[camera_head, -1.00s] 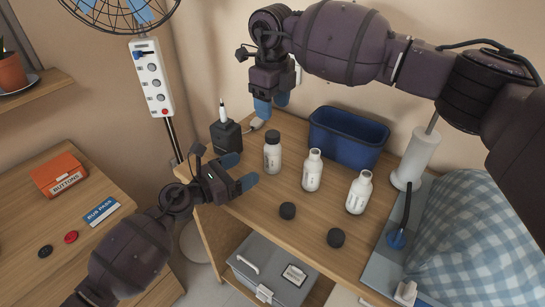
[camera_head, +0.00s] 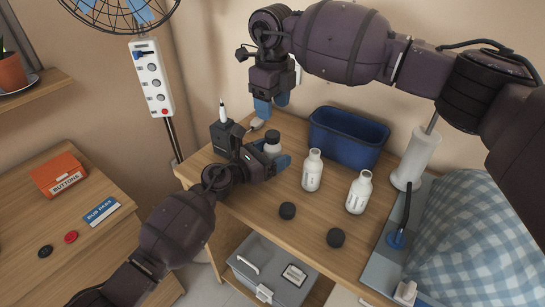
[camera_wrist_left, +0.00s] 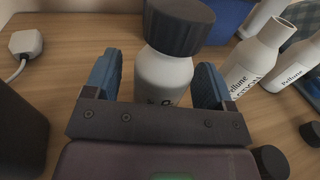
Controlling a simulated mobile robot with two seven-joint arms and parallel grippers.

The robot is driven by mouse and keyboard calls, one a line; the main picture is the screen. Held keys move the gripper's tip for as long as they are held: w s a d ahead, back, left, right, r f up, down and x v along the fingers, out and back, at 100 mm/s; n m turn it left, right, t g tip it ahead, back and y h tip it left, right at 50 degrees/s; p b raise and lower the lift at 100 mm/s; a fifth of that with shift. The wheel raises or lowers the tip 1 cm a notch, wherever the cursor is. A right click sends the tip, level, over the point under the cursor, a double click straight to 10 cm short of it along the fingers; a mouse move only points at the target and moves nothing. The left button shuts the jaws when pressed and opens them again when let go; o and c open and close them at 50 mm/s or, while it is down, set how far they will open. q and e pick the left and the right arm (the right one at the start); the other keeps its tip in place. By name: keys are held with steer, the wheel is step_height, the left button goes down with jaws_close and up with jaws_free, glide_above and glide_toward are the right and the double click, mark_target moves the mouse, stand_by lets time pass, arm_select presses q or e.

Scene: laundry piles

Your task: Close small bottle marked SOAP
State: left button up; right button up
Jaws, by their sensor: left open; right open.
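A white bottle with a dark cap (camera_head: 272,137) stands upright at the left of the group; it is large in the left wrist view (camera_wrist_left: 164,72), its label mostly hidden. My left gripper (camera_head: 271,154) is open, with its blue fingers (camera_wrist_left: 156,75) on either side of this bottle's body; contact is unclear. Two uncapped white bottles stand to the right: a middle one (camera_head: 312,171), whose label reads LOTION in the wrist view (camera_wrist_left: 250,62), and a right one (camera_head: 359,192), its lower label hidden. Two loose dark caps, left (camera_head: 287,211) and right (camera_head: 336,238), lie in front. My right gripper (camera_head: 272,105) is open and empty above the back.
A blue bin (camera_head: 347,139) stands behind the bottles. A dark box with a white tip (camera_head: 221,131) is close to my left gripper. The wooden table front is mostly clear.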

arm_select(q)
jaws_close()
arm_select(e)
steer(key=n, duration=1.3)
steer(key=shift+n, duration=0.4)
steer(key=n, duration=0.4)
steer(key=shift+f, duration=0.15)
